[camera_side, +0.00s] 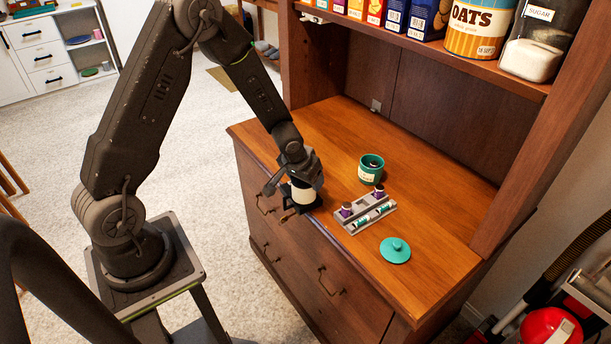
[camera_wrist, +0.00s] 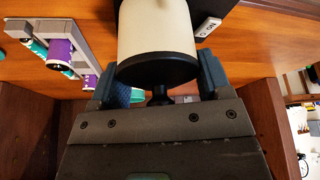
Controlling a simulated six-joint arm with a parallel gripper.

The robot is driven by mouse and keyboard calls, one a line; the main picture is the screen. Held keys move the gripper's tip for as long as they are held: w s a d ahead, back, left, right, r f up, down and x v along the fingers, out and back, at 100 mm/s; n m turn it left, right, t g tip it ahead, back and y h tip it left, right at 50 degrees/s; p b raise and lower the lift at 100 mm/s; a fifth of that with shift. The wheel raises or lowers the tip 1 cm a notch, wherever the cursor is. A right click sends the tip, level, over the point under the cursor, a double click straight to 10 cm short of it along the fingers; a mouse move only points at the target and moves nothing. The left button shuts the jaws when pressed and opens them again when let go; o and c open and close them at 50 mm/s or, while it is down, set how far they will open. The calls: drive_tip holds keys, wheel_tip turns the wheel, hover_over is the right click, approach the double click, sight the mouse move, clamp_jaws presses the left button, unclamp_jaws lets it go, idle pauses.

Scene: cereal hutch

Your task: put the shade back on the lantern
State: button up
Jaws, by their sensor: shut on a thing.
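The shade (camera_side: 304,190) is a cream cylinder with a black cap and a knob. It also fills the top middle of the wrist view (camera_wrist: 155,30), where its black cap faces my gripper (camera_wrist: 158,85). My gripper (camera_side: 297,168) is shut on the shade by its cap end, with a finger on each side. The black lantern base (camera_side: 303,203) shows under the shade in the side view, near the front edge of the counter. Its dark edge with a white "ON" label (camera_wrist: 207,27) shows beyond the shade. I cannot tell whether the shade touches or sits on it.
A grey rack (camera_side: 364,215) holds purple and green-white batteries right of the lantern. A teal canister (camera_side: 370,170) stands behind it, and a teal lid (camera_side: 395,251) lies in front right. The left rear counter is clear. A shelf with cereal boxes (camera_side: 395,16) overhangs the back.

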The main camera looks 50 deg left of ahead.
drive_tip(key=o, duration=1)
drive_tip(key=shift+r, duration=0.1)
drive_tip(key=shift+v, duration=3.4)
clamp_jaws()
drive_tip(key=shift+x, duration=0.8)
